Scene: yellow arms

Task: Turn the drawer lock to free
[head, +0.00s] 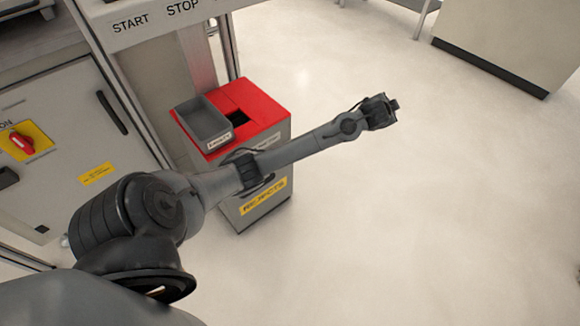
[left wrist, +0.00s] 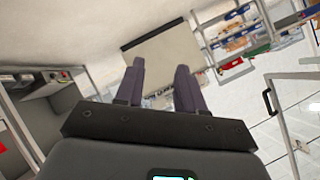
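I cannot make out a drawer lock for certain in either view. A red rotary switch (head: 22,142) on a yellow plate sits on a grey cabinet (head: 65,120) at the left of the head view. My left arm reaches across the head view, and its gripper (head: 384,110) hangs over open floor, well right of the cabinet. In the left wrist view the gripper's two fingers (left wrist: 158,72) stand apart with nothing between them. My right gripper is not in view.
A rejects bin (head: 265,190) with a red top (head: 270,104) stands behind my left forearm, a grey tray (head: 203,122) on it. A START/STOP panel (head: 150,22) is above. The floor (head: 430,220) at right is clear. Shelving (left wrist: 235,38) with coloured bins shows in the wrist view.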

